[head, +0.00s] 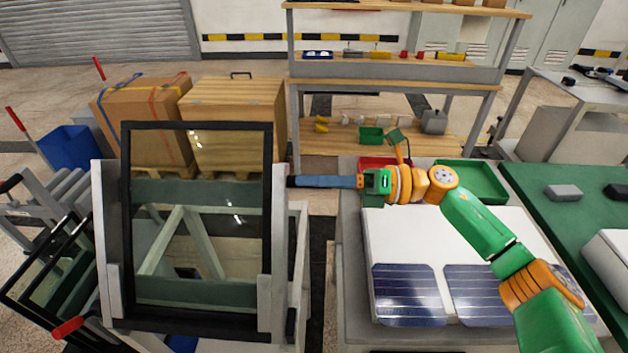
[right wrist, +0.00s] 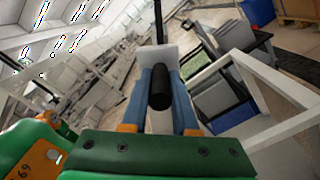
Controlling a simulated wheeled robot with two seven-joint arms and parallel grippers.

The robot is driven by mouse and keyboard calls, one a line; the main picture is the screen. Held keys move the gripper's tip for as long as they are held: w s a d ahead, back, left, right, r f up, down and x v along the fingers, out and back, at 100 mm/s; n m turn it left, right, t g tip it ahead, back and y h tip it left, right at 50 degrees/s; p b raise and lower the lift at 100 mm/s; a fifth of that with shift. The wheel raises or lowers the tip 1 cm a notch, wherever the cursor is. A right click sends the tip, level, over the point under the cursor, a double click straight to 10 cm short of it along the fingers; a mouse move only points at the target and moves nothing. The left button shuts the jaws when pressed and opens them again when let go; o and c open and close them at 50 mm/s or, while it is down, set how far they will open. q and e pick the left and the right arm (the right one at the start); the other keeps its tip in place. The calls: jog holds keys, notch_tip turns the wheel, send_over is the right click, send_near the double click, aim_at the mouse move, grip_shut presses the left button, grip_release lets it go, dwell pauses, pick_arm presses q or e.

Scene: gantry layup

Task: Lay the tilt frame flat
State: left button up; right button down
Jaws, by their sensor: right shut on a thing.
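The tilt frame (head: 279,235) stands steeply raised at the left of the head view. It has pale side posts and green cross bands. A black-edged glass pane (head: 200,126) rests against it. My right gripper (head: 293,182) reaches in from the right at the frame's upper right side. In the right wrist view, its blue fingers (right wrist: 162,100) are shut on a black round handle (right wrist: 160,88) next to a pale part of the frame. My left gripper is not in view.
To the right is a table with a white panel (head: 470,238) and dark solar cells (head: 408,295). Behind are a red tray (head: 380,163), a green tray (head: 490,183) and a shelf bench (head: 400,88). Boxes on pallets (head: 240,100) stand behind the frame. More framed panes (head: 45,275) lean at left.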

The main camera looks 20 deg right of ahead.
jog(key=c, duration=0.7)
grip_release()
jog(key=shift+d+f, duration=0.15)
jog(key=b+v, duration=0.3)
jog(key=v, duration=0.3)
jog(key=shift+s+d, duration=0.2)
jog(key=shift+d, duration=0.15)
